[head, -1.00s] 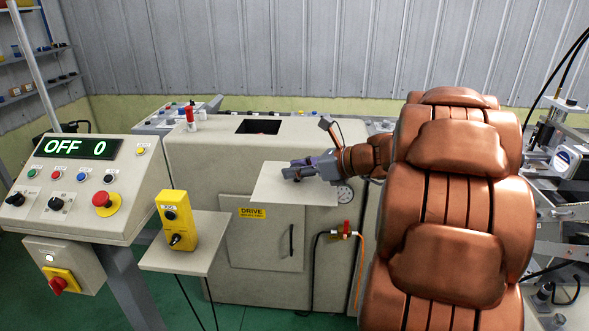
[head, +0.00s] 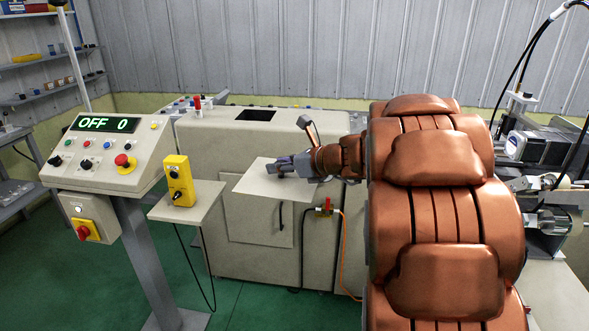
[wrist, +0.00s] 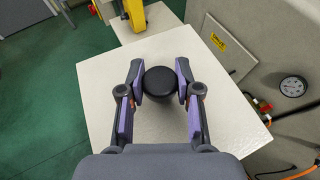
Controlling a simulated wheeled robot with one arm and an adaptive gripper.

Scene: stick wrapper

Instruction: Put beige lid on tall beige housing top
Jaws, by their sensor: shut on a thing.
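The beige lid (head: 245,186) is a flat square plate with a round black knob (wrist: 160,82) in its middle. My gripper (head: 272,168) is shut on the knob, with one finger on each side in the wrist view (wrist: 161,78). The lid hangs in front of the tall beige housing (head: 215,140), lower than its top, and hides part of its front. The housing top has a dark rectangular opening (head: 254,114). My arm hides the housing's right part in the head view.
A control panel (head: 110,155) reading OFF 0 stands at left. A yellow switch box (head: 179,180) sits on a small shelf (head: 208,198) close to the lid's left side. A gauge (wrist: 293,86) and hoses are on the housing front. Green floor (head: 75,270) is free at front left.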

